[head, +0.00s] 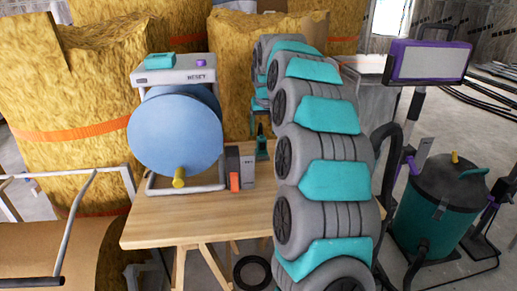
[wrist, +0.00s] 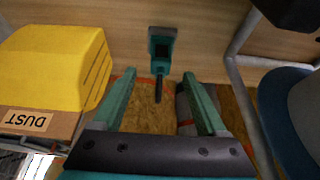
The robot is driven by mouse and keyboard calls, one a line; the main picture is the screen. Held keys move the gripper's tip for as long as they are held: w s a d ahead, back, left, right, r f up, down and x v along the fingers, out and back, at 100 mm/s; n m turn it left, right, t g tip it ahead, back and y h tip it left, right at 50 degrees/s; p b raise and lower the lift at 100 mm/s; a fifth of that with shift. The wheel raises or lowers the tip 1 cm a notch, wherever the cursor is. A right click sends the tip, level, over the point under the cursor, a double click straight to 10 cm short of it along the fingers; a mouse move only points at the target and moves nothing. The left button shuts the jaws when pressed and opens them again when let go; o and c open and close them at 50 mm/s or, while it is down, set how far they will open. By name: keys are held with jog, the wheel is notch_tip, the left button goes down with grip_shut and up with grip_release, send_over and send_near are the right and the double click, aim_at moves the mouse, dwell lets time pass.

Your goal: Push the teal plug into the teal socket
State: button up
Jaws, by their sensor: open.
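My gripper (wrist: 159,78) is open, its two teal fingers spread with nothing between their tips. Beyond the tips in the wrist view, a small teal piece (wrist: 153,51) with a dark square face and a thin black stem stands at the bench. A matching small teal piece shows in the head view (head: 262,148), beside the grey box. Whether it is the plug or the socket I cannot tell. A teal block (head: 160,61) lies on top of the RESET panel (head: 183,76). My arm largely hides my gripper in the head view.
The wooden bench (head: 205,220) carries a blue drum (head: 175,132) with a yellow knob and a grey box (head: 240,165) with an orange switch. A teal vacuum (head: 437,205) stands at right.

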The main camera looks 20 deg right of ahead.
aim_at(262, 139)
jog(key=shift+s, duration=0.1)
jog(key=shift+x, duration=1.05)
jog(key=shift+f, duration=0.3)
jog(key=shift+f, duration=0.1)
jog(key=p+x, duration=0.1)
jog(key=x, duration=0.4)
grip_shut()
